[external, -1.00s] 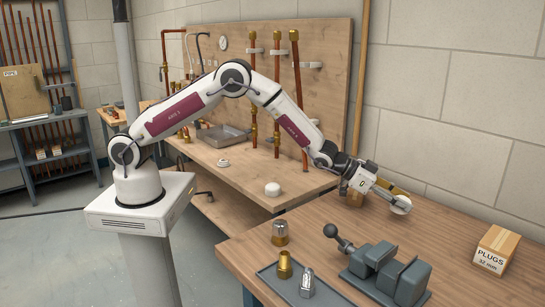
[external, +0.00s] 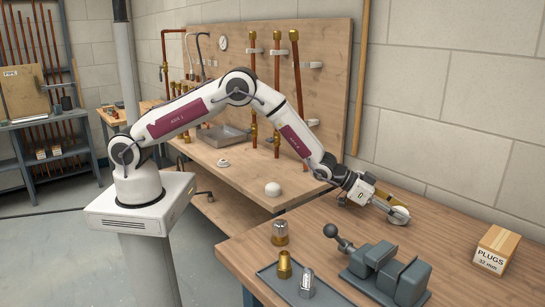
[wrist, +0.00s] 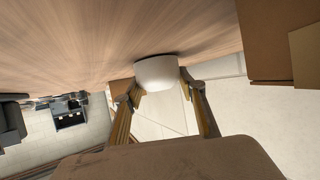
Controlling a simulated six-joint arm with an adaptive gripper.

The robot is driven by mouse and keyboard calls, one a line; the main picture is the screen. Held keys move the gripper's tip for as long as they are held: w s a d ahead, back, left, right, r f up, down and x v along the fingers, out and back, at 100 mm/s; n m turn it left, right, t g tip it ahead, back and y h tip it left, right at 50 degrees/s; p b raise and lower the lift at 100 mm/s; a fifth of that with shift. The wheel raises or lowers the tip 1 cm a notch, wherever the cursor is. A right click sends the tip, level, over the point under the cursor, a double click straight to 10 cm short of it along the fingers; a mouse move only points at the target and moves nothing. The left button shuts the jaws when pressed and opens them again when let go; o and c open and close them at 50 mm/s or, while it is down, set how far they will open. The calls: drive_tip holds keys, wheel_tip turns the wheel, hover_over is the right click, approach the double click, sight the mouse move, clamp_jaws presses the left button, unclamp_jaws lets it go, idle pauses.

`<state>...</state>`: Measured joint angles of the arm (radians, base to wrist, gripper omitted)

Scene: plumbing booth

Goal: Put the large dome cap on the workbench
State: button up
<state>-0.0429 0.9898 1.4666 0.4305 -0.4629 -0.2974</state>
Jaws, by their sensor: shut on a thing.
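The fingers reach in low and tilted.
A PLUGS box (external: 496,250) stands to the right. A grey vise (external: 385,272) and a tray (external: 268,273) with brass and metal fittings lie in front. A smaller white cap (external: 272,189) is on the back bench. Bare wood surrounds the held cap.

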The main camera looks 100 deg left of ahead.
drive_tip(key=shift+f, duration=0.1)
drive_tip(key=o, duration=0.9)
drive_tip(key=shift+c, duration=0.2)
drive_tip(key=shift+v, duration=6)
